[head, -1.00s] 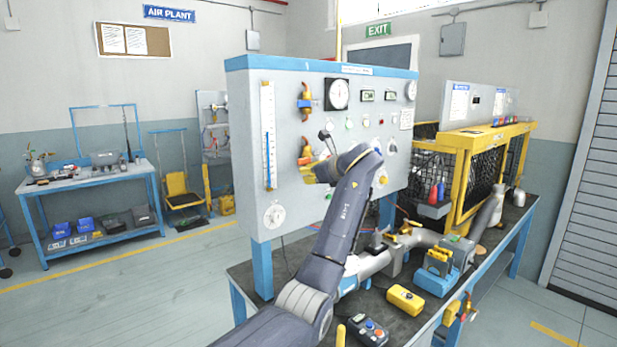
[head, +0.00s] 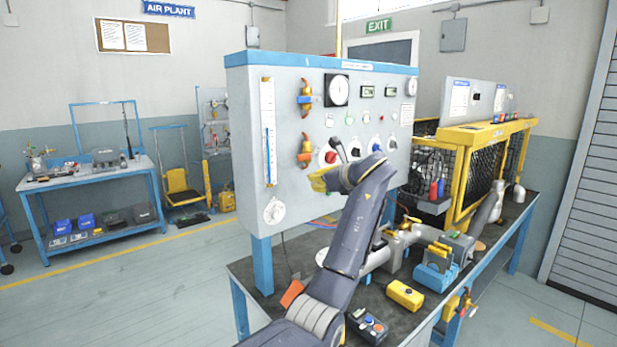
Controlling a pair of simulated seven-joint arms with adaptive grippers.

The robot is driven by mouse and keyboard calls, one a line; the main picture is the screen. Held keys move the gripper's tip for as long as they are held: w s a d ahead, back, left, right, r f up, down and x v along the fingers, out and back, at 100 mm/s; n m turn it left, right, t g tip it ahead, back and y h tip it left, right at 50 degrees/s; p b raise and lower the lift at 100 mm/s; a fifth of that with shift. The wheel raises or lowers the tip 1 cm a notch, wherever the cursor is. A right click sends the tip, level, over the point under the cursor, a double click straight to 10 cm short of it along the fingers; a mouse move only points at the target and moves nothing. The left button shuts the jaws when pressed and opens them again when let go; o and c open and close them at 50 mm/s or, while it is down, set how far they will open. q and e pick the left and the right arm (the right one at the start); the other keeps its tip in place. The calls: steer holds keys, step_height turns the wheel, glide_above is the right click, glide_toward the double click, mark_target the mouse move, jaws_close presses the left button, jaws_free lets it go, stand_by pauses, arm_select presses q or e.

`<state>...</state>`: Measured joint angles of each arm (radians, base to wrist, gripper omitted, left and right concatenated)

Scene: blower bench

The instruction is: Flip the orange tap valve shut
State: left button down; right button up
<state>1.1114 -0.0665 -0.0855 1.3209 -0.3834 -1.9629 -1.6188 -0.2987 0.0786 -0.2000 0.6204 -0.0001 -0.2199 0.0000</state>
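On the grey panel's left part are two brass-coloured tap valves, one above the other. My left arm rises from the bottom of the head view. My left gripper (head: 338,149) is right of the orange valve and apart from it in the picture. Only small dark tips show beyond the wrist, so its opening is unclear. My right gripper is not in view.
The panel (head: 235,150) also carries a tall gauge (head: 268,130), a round dial (head: 337,90) and several knobs. On the bench are a pipe run, a yellow box (head: 405,295), a blue block (head: 436,278) and a button box (head: 367,326). A yellow cage (head: 480,180) stands right.

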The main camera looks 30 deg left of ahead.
arm_select(q)
steer(key=shift+v, duration=2.95)
steer(key=shift+w+f, duration=0.15)
steer(key=shift+w, duration=0.05)
